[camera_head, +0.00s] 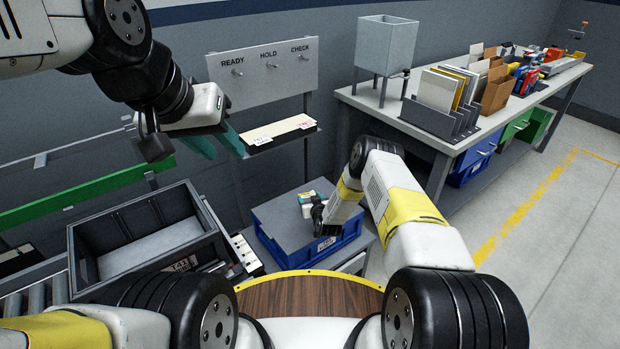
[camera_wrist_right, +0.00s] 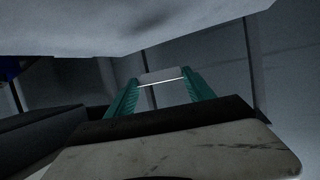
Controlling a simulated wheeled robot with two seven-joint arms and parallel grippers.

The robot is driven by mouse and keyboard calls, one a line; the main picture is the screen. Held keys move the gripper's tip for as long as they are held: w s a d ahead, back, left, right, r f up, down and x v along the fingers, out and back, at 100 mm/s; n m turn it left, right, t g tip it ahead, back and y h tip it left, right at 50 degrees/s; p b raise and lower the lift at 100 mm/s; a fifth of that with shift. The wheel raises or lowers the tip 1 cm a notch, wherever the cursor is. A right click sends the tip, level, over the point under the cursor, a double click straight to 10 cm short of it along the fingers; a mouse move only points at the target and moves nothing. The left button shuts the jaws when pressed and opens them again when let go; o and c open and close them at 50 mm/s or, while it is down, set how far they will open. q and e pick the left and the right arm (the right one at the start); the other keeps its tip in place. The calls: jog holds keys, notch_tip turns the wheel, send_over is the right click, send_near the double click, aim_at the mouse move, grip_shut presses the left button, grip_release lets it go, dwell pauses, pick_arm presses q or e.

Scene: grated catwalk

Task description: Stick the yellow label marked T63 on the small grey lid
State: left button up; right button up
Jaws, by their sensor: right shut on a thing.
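My left gripper (camera_head: 216,146) hangs by the pale shelf under the READY/HOLD/CHECK board; its two teal fingers are apart with nothing seen between them. My right gripper (camera_head: 309,197) is low over a blue container with a grey top (camera_head: 275,214). In the right wrist view its teal fingers are on either side of a small pale grey piece (camera_wrist_right: 162,76) with a bright edge, and it is shut on that piece. I cannot tell whether the grey top is the small grey lid. No yellow label marked T63 can be read.
The narrow shelf (camera_head: 280,133) holds a cream strip with small printed tags. An open dark crate (camera_head: 150,240) stands on rollers at left. A long bench (camera_head: 425,140) at right carries a grey hopper (camera_head: 386,48), files and boxes. Floor is clear at far right.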

jog(key=shift+f, duration=3.7)
jog(key=o, duration=1.4)
jog(key=shift+c, duration=0.2)
jog(key=shift+v, duration=4)
jog(key=shift+d+r, duration=0.1)
notch_tip(320, 180, up, 6)
jog(key=shift+f, duration=0.1)
